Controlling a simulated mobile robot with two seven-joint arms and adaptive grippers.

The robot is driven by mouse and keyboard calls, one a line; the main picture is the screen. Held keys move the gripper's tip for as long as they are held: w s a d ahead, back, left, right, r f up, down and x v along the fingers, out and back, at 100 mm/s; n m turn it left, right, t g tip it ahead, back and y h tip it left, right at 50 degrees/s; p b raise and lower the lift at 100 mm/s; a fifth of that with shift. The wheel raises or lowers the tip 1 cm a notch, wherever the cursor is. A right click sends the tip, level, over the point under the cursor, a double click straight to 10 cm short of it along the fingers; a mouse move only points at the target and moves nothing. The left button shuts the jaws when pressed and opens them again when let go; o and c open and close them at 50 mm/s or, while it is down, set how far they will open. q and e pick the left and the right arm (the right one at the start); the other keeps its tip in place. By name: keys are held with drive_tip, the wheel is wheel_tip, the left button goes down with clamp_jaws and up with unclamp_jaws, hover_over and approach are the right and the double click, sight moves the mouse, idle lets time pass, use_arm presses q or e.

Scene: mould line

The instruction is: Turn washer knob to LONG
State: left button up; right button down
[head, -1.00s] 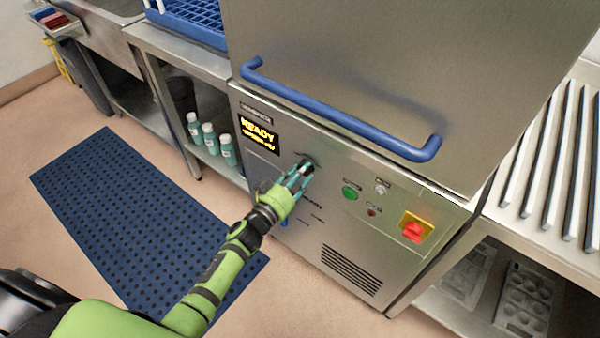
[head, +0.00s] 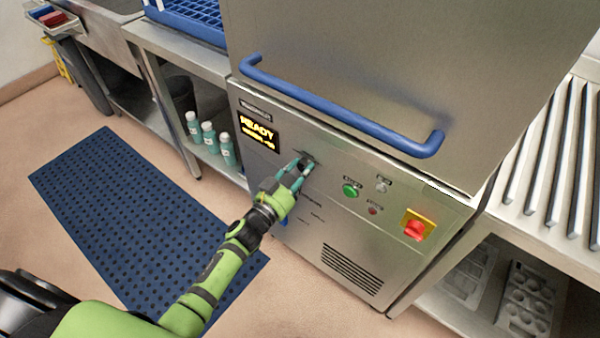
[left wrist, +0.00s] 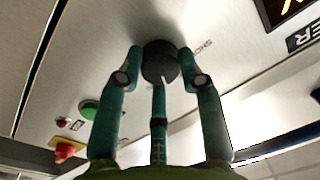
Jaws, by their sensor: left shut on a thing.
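The washer knob (left wrist: 160,62) is a dark round dial with a pale pointer line, seen close in the left wrist view. Its pointer line shows near the lower edge of the dial there. A label beside it reads SHO, partly cut off; no LONG label is readable. In the head view my left gripper (head: 297,170) is at the washer's front panel (head: 330,225), hiding most of the knob. In the left wrist view its green fingers (left wrist: 160,85) are shut around the knob. The lit display (head: 259,133) reads READY. My right gripper is not in view.
Right of the knob are a green button (head: 351,190), a small red one (head: 373,211) and a red switch on yellow (head: 417,225). A blue handle bar (head: 340,110) juts out above the panel. A blue mat (head: 120,220) lies on the floor.

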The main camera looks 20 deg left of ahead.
use_arm(q)
drive_tip(key=shift+w+r+m+b, duration=0.15)
drive_tip(key=shift+m+b, duration=0.1)
drive_tip(key=shift+m, duration=0.9)
drive_tip(key=shift+r+m+b, duration=0.15)
drive_tip(key=shift+m+b, duration=0.1)
drive_tip(key=shift+m, duration=0.9)
drive_tip(key=o, duration=1.1)
drive_tip(key=shift+o, duration=0.2)
drive_tip(key=shift+d, duration=0.1)
drive_tip(key=shift+f, duration=0.1)
